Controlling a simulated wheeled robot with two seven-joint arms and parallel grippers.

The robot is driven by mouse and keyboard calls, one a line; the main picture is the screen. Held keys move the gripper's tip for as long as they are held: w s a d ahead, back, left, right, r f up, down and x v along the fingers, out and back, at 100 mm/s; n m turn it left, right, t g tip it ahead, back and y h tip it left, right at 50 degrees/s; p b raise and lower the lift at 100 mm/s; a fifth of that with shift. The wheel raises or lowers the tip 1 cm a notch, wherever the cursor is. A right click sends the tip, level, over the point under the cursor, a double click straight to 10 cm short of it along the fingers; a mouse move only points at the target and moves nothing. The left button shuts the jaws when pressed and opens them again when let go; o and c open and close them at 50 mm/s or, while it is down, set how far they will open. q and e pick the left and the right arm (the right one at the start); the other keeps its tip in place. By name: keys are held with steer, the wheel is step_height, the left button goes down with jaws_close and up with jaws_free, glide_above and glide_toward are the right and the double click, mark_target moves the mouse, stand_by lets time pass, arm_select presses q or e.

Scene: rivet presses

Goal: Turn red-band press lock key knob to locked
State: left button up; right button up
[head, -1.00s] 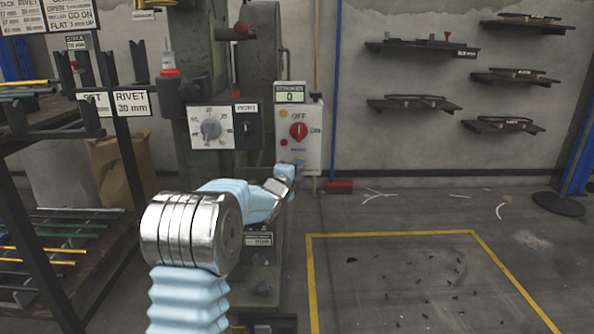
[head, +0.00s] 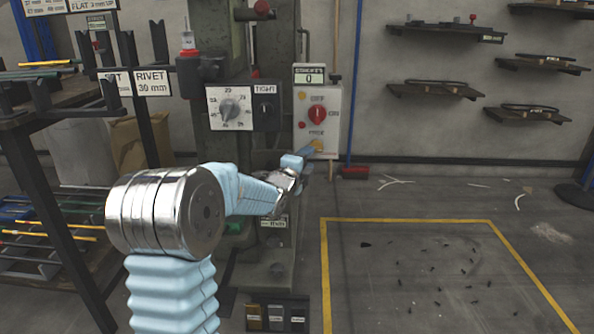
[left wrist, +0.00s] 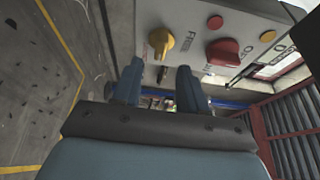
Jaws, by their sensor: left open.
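A light control box (head: 330,130) on the green press carries a red rotary knob (head: 318,114) and a yellow knob (head: 317,145) below it. In the left wrist view the yellow knob (left wrist: 160,42) stands just beyond my left fingertips, with the red knob (left wrist: 222,52) to its right. My left gripper (head: 303,156) is at the lower left of the box, and the left wrist view shows its two fingers (left wrist: 157,85) apart with nothing between them. Contact with the yellow knob does not show. The knob labels are too blurred to read surely. My right gripper is out of view.
A dial panel (head: 235,107) sits left of the box. A dark rack (head: 60,190) with rods stands at the left. A small red button (left wrist: 215,22) and a yellow lamp (left wrist: 268,36) share the box face. The yellow-framed floor area (head: 420,220) is open.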

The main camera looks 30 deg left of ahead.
arm_select(q)
steer(key=s+d, duration=0.1)
steer(key=s, duration=0.7)
steer(key=shift+d+p, duration=0.15)
steer(key=shift+p, duration=0.2)
steer(key=shift+w, duration=0.1)
